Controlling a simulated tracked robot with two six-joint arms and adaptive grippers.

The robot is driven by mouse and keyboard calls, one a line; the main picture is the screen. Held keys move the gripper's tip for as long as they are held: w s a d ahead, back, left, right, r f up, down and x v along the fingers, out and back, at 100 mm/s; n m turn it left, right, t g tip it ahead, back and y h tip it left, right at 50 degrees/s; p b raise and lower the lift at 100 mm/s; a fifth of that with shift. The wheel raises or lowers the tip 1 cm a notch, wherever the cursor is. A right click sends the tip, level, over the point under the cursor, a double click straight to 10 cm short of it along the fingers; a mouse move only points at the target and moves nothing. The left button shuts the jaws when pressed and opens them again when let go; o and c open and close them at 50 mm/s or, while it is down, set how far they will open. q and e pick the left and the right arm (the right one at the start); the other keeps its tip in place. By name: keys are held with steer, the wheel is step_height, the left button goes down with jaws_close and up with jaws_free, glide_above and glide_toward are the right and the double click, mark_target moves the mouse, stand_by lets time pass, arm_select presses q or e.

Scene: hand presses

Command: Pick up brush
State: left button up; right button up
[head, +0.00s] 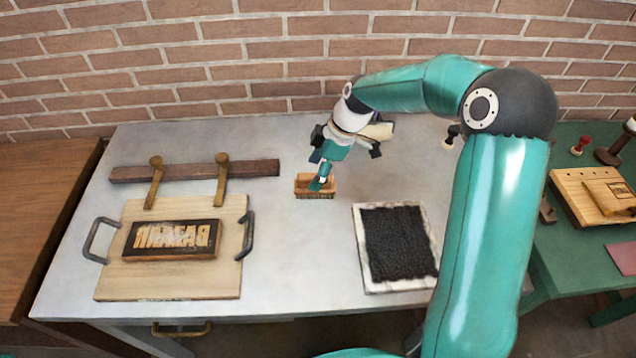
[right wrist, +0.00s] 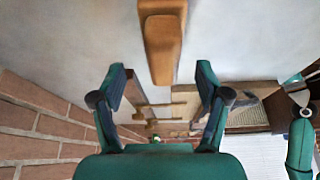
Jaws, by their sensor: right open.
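The brush (head: 302,188) is a small block with an orange-brown wooden body, lying on the grey table behind the black pad. In the right wrist view the brush (right wrist: 162,42) is a tapered wooden piece just beyond the fingertips, roughly centred between them. My right gripper (head: 321,176) reaches down over it in the head view and covers part of it. I cannot tell whether a finger touches the brush. My left gripper does not show in the head view.
A black pad (head: 397,243) in a pale frame lies in front of the brush. At left are a wooden board (head: 170,288) with metal handles, a dark lettered block (head: 172,240) and a wooden bar (head: 193,171) with two pegs. A brick wall (head: 240,50) stands behind.

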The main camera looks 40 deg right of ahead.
mark_target(310, 176)
steer(key=x, duration=0.1)
steer(key=p+x, duration=0.1)
steer(key=x, duration=0.3)
steer(key=shift+s+f, duration=0.1)
steer(key=shift+s, duration=0.2)
steer(key=shift+c, duration=0.2)
steer(key=c, duration=1.3)
steer(key=shift+o, duration=0.2)
steer(key=shift+r, duration=0.2)
step_height(310, 176, up, 20)
steer(key=shift+b, duration=0.4)
steer(key=shift+f, duration=0.15)
